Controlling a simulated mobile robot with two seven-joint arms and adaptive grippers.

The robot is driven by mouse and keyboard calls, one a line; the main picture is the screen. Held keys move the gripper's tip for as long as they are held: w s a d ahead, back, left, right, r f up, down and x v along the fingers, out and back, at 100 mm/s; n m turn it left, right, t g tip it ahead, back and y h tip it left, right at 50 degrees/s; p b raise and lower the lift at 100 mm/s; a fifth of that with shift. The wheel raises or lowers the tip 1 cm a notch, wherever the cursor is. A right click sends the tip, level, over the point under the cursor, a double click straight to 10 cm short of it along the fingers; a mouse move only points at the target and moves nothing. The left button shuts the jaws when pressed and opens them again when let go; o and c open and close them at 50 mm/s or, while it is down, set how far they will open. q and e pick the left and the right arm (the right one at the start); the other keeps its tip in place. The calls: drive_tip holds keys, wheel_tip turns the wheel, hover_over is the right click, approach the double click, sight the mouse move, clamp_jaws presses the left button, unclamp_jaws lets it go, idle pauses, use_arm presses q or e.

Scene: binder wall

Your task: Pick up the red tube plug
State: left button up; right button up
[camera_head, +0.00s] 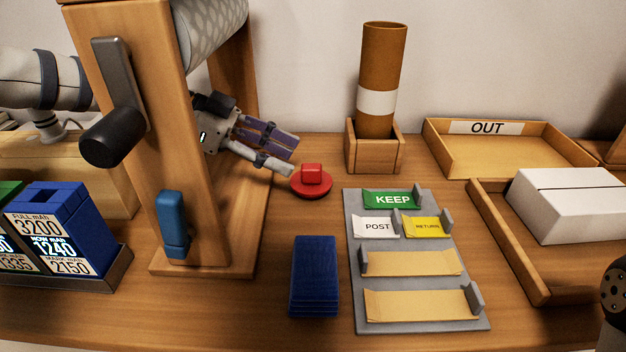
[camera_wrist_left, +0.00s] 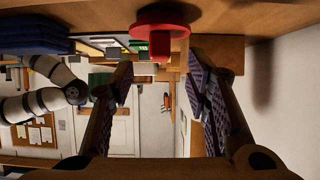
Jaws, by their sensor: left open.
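The red tube plug (camera_head: 312,180), a round red disc with a square block on top, lies on the wooden table right of the wooden stand. My left gripper (camera_head: 284,157) reaches past the stand from the left. Its fingers are spread and empty, their tips just left of the plug and close to it. In the left wrist view, the plug (camera_wrist_left: 160,32) shows at the top middle, between the lines of the open fingers but not gripped. Whether a fingertip touches it I cannot tell. My right gripper cannot be made out.
The wooden stand (camera_head: 165,140) with a grey roll surrounds my left arm. Behind the plug, a brown tube (camera_head: 382,75) stands in a wooden holder (camera_head: 373,160). A grey label board (camera_head: 420,315) and a blue stack (camera_head: 314,275) lie in front. Trays are at right.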

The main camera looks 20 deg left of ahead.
sight(304, 166)
use_arm(q)
drive_tip(key=x, duration=0.4)
drive_tip(key=shift+s, duration=0.1)
drive_tip(key=shift+a, duration=0.1)
clamp_jaws()
